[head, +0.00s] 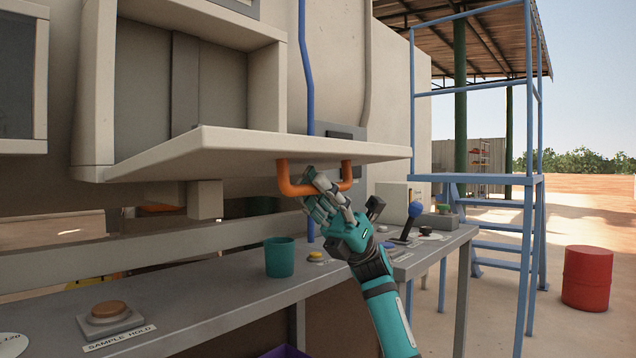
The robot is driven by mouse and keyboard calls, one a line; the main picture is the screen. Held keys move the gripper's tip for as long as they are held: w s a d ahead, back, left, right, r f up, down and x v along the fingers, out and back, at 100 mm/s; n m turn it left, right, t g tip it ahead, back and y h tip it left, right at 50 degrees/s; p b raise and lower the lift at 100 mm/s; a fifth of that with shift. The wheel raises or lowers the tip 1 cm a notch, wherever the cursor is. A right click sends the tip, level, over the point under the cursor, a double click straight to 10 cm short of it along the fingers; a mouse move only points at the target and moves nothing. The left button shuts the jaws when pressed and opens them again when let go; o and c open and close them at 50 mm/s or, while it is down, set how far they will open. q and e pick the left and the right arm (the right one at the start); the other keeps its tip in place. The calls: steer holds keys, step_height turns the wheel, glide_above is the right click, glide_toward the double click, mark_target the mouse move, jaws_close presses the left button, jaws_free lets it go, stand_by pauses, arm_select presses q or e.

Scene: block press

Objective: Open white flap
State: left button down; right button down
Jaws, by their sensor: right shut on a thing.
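The white flap (255,146) is swung down from the front of the white cabinet box and stands out roughly level, tilted slightly. The box opening (200,85) behind it is uncovered. An orange handle (291,187) hangs from the flap's underside near its outer edge. My right gripper (322,196) is shut on the handle at its middle, just below the flap. The fingers partly hide the handle's bar. My left gripper is not in view.
Below is a grey counter (215,312) with a teal cup (280,257), an orange button (109,309), a yellow button (315,256) and a blue-knobbed lever (415,210). Blue steps (500,246) and a red barrel (587,278) stand at right.

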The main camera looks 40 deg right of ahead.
steer(key=shift+w+f+b, duration=0.1)
steer(key=shift+f+b, duration=0.4)
steer(key=shift+f, duration=0.65)
steer(key=c, duration=1.3)
jaws_free()
steer(key=v, duration=1.2)
steer(key=shift+f, duration=0.1)
